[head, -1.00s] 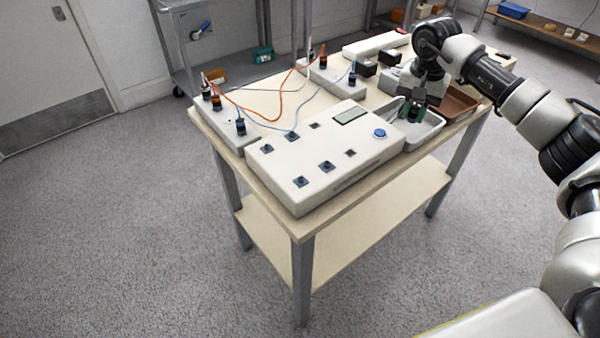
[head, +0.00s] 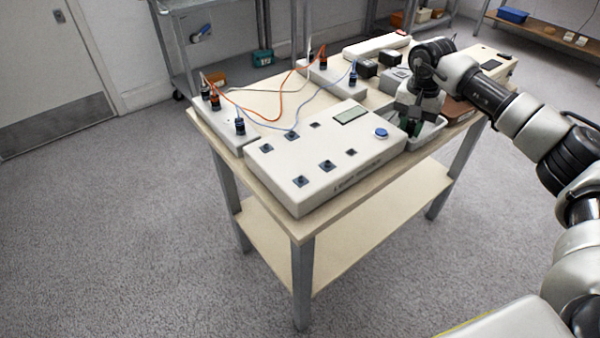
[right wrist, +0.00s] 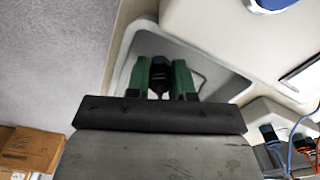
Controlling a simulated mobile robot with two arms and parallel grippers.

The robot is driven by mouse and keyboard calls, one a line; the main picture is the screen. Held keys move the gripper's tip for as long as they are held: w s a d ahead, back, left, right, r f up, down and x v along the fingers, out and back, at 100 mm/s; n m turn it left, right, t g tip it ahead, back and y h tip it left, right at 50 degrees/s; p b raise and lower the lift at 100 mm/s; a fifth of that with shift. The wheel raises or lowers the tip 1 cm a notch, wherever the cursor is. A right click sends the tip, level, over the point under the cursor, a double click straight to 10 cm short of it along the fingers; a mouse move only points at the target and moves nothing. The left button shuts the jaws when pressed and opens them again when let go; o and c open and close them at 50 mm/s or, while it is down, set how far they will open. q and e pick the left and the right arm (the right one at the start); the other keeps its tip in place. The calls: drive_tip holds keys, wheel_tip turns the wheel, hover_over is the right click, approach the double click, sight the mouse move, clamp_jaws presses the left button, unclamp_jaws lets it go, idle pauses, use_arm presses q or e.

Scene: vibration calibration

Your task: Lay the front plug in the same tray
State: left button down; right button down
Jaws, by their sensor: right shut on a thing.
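My right gripper (head: 412,126) is over the pale grey tray (head: 432,134) beside the right end of the white console. Its green fingers (right wrist: 162,80) are shut on a black plug (right wrist: 160,70), which shows between them in the right wrist view. The tray (right wrist: 215,75) lies behind and around the plug there. I cannot tell whether the plug touches the tray floor. In the head view the plug is mostly hidden by the gripper. My left gripper is not in view.
The white console (head: 325,155) with a blue button (head: 381,133) stands left of the tray. Orange and blue cables with black plugs (head: 239,126) run between white boxes further left.

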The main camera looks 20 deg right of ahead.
drive_tip(key=shift+f, duration=0.35)
drive_tip(key=c, duration=0.9)
unclamp_jaws()
drive_tip(key=shift+r, duration=0.2)
